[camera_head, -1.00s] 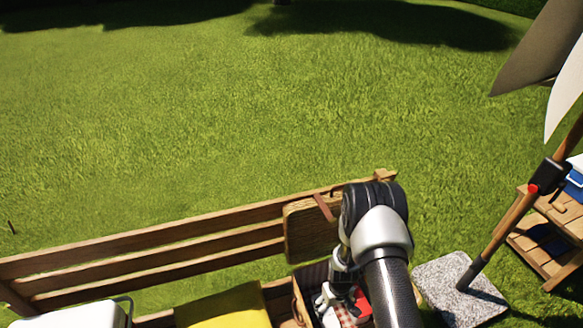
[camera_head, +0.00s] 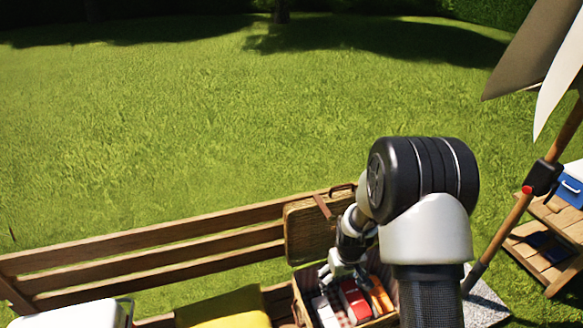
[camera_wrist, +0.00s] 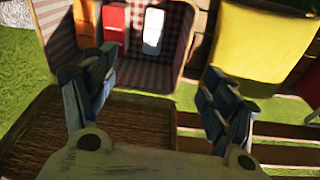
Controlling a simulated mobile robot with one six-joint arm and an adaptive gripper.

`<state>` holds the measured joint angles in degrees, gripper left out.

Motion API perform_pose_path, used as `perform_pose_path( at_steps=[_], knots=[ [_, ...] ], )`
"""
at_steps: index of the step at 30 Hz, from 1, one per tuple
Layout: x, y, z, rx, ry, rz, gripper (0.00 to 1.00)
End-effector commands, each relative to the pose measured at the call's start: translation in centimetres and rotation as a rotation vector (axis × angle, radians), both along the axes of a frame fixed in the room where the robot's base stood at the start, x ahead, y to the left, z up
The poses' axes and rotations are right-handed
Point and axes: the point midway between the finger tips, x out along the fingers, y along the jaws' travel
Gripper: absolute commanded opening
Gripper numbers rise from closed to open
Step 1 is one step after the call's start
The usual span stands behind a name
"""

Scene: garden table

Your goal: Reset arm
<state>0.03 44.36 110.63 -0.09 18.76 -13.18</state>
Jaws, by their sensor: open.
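My gripper (camera_wrist: 160,108) is open in the wrist view, with its two fingers spread apart and nothing between them. In the head view my gripper (camera_head: 343,274) hangs over the picnic basket (camera_head: 299,312), which stands on the bench with its lid raised. The basket (camera_wrist: 184,60) has a checked lining and holds an orange item (camera_wrist: 86,17), a red item (camera_wrist: 115,22) and a white item (camera_wrist: 153,30). The red item (camera_head: 354,302) and the orange item (camera_head: 380,294) also show in the head view. My arm hides part of the basket's right side there.
The wooden bench (camera_head: 150,240) runs along the lower left. A yellow cushion (camera_head: 225,310) and a white box (camera_head: 75,315) are left of the basket. A parasol pole (camera_head: 515,215) and a wooden stand (camera_head: 555,245) with a blue cooler (camera_head: 565,187) are at the right. Open lawn lies behind.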

Motion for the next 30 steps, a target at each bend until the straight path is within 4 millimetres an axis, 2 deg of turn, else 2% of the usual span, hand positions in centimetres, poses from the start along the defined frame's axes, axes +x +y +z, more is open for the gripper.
perform_pose_path(
  at_steps=[1, 6, 11, 15, 21, 27, 30],
  knots=[
    [0.0, 0.0, 2.8, 0.001, -0.027, -0.012, 0.78],
    [-2.2, 0.0, 10.6, 0.007, -0.075, -0.052, 0.78],
    [-5.9, 0.0, 16.6, 0.015, -0.122, -0.089, 0.78],
    [-10.0, -0.1, 20.6, 0.022, -0.164, -0.12, 0.78],
    [-16.9, -0.1, 24.1, 0.036, -0.225, -0.165, 0.78],
    [-22.9, -0.1, 24.8, 0.05, -0.275, -0.205, 0.78],
    [-24.8, -0.1, 24.7, 0.054, -0.29, -0.216, 0.78]
  ],
)
